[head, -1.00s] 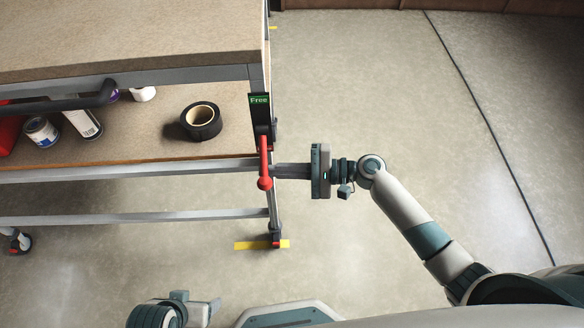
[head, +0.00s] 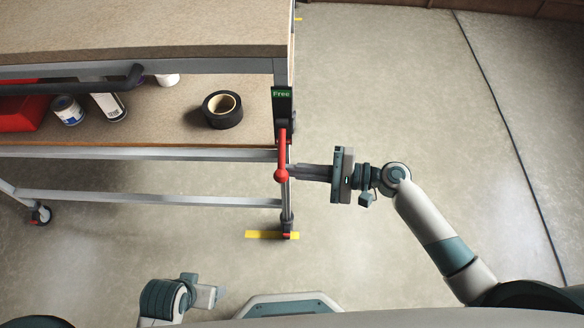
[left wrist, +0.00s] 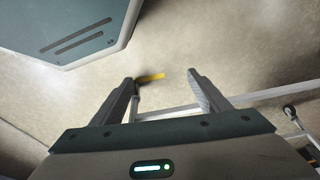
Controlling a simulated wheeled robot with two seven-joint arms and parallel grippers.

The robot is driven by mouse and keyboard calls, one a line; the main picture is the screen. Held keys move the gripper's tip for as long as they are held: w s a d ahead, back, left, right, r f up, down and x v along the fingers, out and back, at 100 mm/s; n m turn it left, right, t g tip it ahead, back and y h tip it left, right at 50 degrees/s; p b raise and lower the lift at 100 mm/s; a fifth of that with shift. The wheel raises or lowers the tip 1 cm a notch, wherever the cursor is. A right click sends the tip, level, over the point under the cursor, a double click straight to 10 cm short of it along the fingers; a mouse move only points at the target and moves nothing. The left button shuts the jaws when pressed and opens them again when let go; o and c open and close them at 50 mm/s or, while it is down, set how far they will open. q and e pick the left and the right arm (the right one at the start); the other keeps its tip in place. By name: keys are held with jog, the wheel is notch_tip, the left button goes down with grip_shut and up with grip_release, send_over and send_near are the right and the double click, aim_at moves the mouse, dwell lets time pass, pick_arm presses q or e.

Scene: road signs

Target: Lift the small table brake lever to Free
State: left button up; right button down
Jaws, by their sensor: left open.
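The brake lever (head: 282,150) is a red bar with a round red knob at its lower end in the head view. It sits on the table's right corner post, below a black plate with a green "Free" label (head: 282,94). My right gripper (head: 293,172) reaches in from the right, its fingertips at the knob. The fingers overlap in this view, so their gap and grip are hidden. My left gripper (head: 217,294) is low in the head view, away from the table. In the left wrist view it is open and empty (left wrist: 162,82) over the floor.
The table (head: 140,38) has a lower shelf with a black tape roll (head: 222,109), cans and a red box (head: 22,112). A dark handle bar (head: 100,84) runs along its front. Yellow floor tape (head: 264,234) lies by the post's foot.

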pick_arm(q)
notch_tip(320, 180, down, 18)
jog(key=s+a+r+p, duration=0.1)
jog(key=s+p, duration=0.1)
jog(key=p, duration=0.5)
pick_arm(e)
jog(key=s+r+m, duration=0.2)
jog(key=r, duration=0.1)
jog(key=shift+a+m+g, duration=0.1)
jog(key=shift+m+g, duration=0.2)
jog(key=shift+m, duration=0.1)
pick_arm(q)
jog(key=w+d+r+t+h+p, duration=0.2)
jog(key=w+d+r+t+p, duration=0.2)
jog(key=w+d+p, duration=0.15)
jog(key=s+a+g+y+p, duration=0.1)
jog(key=s+a+g+p, duration=0.2)
jog(key=s+p, duration=0.3)
jog(key=s+a+g+y+p, duration=0.1)
jog(key=s+a+g+p, duration=0.2)
jog(key=s, duration=1.4)
jog(key=a+p, duration=0.2)
jog(key=p, duration=0.1)
jog(key=shift+a, duration=0.25)
pick_arm(e)
notch_tip(320, 180, up, 10)
jog(key=m+g, duration=0.2)
jog(key=m, duration=0.6)
send_over(287, 172)
jog(key=shift+s+d, duration=0.45)
